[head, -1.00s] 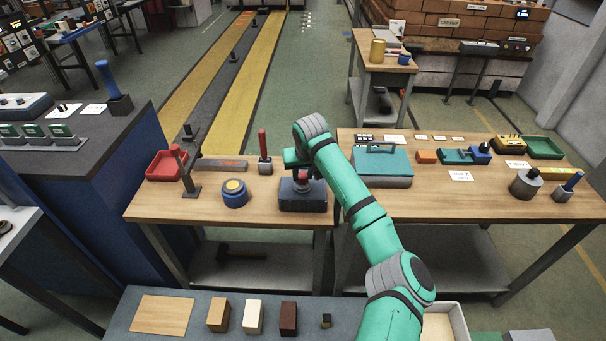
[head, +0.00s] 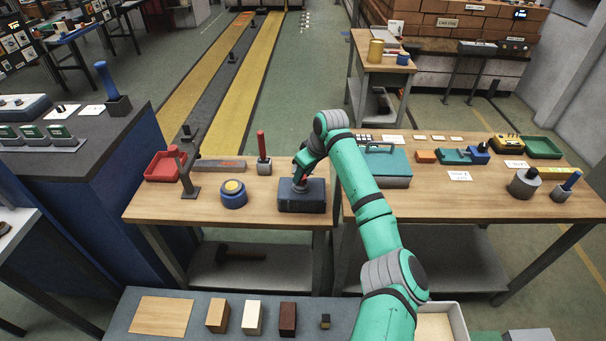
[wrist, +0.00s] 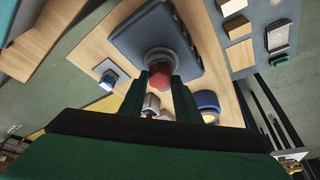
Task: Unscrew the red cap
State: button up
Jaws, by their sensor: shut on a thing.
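The red cap (wrist: 160,79) shows in the wrist view between my two dark green fingers, on a round grey neck (wrist: 160,57). The neck stands on a dark blue-grey block (wrist: 132,38). In the head view this block (head: 302,201) rests near the front edge of the left wooden table. My gripper (wrist: 162,82) is shut on the red cap, with a finger on each side. In the head view my gripper (head: 300,185) is over the block, slanting up to the right, and the cap is hidden.
A red tray (head: 165,167) lies at the far left. Bare wood lies around the block.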

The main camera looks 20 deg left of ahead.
jog(key=shift+w+n+g, duration=0.1)
jog(key=shift+n+g, duration=0.2)
jog(key=shift+n, duration=0.5)
jog(key=o, duration=1.6)
jog(key=shift+o, duration=0.2)
jog(key=shift+r, duration=0.15)
jog(key=shift+r, duration=2.85)
